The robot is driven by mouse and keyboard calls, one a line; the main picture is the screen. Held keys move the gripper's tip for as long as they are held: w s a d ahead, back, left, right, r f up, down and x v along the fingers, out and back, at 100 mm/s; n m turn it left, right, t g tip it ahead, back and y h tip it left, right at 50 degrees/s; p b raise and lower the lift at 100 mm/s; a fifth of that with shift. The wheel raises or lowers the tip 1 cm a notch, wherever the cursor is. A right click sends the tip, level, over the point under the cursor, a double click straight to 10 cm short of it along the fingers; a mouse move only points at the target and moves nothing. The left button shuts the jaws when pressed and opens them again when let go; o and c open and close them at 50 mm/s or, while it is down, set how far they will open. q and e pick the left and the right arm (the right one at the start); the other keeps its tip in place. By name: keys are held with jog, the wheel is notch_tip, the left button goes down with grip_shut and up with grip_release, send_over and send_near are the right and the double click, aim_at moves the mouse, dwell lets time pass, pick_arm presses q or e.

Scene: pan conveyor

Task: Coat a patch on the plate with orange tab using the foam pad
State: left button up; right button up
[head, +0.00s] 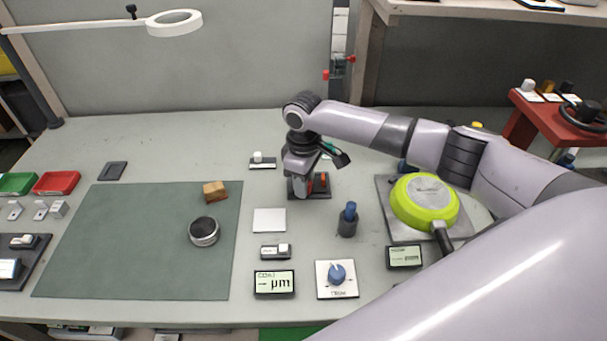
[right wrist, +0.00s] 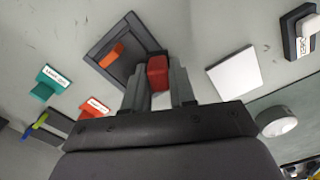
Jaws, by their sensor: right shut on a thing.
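My right gripper (head: 308,180) points down over a dark square plate with an orange tab (head: 324,179), near the middle of the bench. In the right wrist view the gripper (right wrist: 159,85) is shut on a red block (right wrist: 158,70). I cannot tell whether this block is part of the foam pad; its underside is hidden. The dark plate (right wrist: 103,38) lies just beyond the fingers, with its orange tab (right wrist: 112,55) on top. I cannot tell whether the block touches the plate. My left gripper is not in view.
A white square (head: 269,220) lies in front of the plate. A dark holder with a blue knob (head: 350,211) stands to its right. A brown block (head: 215,191) and a round tin (head: 204,232) sit on the green mat (head: 120,255). A green pan (head: 424,200) is at right.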

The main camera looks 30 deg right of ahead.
jog(key=shift+w+a, duration=0.2)
jog(key=shift+a, duration=0.1)
jog(key=shift+w+d+f+b, duration=0.15)
jog(key=shift+w+d+b, duration=0.2)
jog(key=shift+w+b, duration=0.4)
jog(key=shift+w+d+b, duration=0.35)
jog(key=shift+w+b, duration=0.25)
jog(key=shift+b, duration=0.05)
